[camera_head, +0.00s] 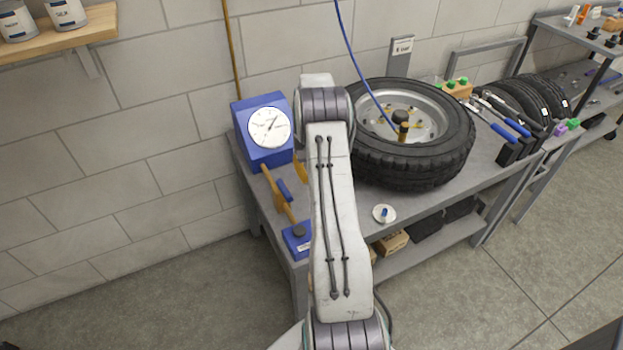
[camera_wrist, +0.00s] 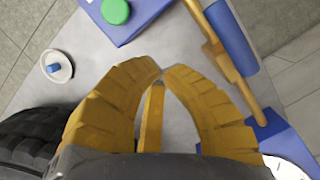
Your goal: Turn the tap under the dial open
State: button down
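The dial (camera_head: 269,127) is a white round gauge on a blue box (camera_head: 248,157) at the bench's left back. Below it a brass pipe (camera_head: 267,180) runs forward. The tap's blue handle (camera_head: 285,190) lies beside the pipe, roughly along it. In the wrist view the blue handle (camera_wrist: 232,40) and brass pipe (camera_wrist: 208,35) are at upper right. My gripper (camera_wrist: 161,70) has yellow fingers curving together at their tips, with nothing seen between them. It is left of the handle there, apart from it. In the head view my arm hides most of the gripper.
A small blue box (camera_head: 297,240) stands at the pipe's front end; its button (camera_wrist: 116,10) looks green in the wrist view. A large tyre (camera_head: 410,165) lies right of my arm. A white disc with a blue peg (camera_head: 384,213) is near the bench's front edge.

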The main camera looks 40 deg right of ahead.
jog(key=s+b+v, duration=0.1)
jog(key=v, duration=0.8)
jog(key=shift+s+d+r+b, duration=0.25)
jog(key=shift+s+b, duration=0.05)
jog(key=shift+s, duration=0.25)
